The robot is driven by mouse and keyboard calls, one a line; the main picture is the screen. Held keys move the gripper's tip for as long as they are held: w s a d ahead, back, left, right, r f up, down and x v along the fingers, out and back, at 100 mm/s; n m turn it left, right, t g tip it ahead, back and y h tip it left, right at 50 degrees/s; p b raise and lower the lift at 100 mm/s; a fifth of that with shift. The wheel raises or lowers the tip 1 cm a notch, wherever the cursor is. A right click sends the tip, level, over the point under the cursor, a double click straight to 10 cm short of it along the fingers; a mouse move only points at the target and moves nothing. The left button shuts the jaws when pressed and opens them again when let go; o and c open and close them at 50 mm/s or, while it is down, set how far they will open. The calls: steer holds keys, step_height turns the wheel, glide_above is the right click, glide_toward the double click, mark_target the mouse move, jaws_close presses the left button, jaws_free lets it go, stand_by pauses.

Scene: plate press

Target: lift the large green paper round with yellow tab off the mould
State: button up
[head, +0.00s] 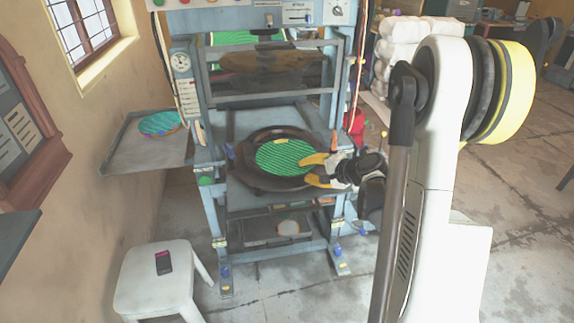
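A green striped paper round (284,157) lies in the dark round mould (252,181) on the press bed. A small yellowish spot shows at the round's back edge; I cannot tell whether it is the tab. My gripper (306,170) reaches in from the right, its two yellow-orange fingers spread apart and pointing left. The fingertips are at the right edge of the round, with nothing seen between them. I cannot tell whether they touch the paper or the mould. The fingers hide part of the mould's right rim.
The blue-grey press frame (202,100) has posts either side of the mould and a dark upper plate (262,62) above. A side tray (125,150) at left holds a teal round (160,123). A white stool (150,290) carries a phone (163,262). White bundles (403,45) stand behind.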

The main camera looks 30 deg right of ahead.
steer(key=shift+w+a+f, duration=0.1)
steer(key=shift+w+f, duration=0.15)
steer(key=shift+w, duration=0.1)
steer(key=shift+r, duration=0.1)
jaws_close()
steer(key=shift+r, duration=0.1)
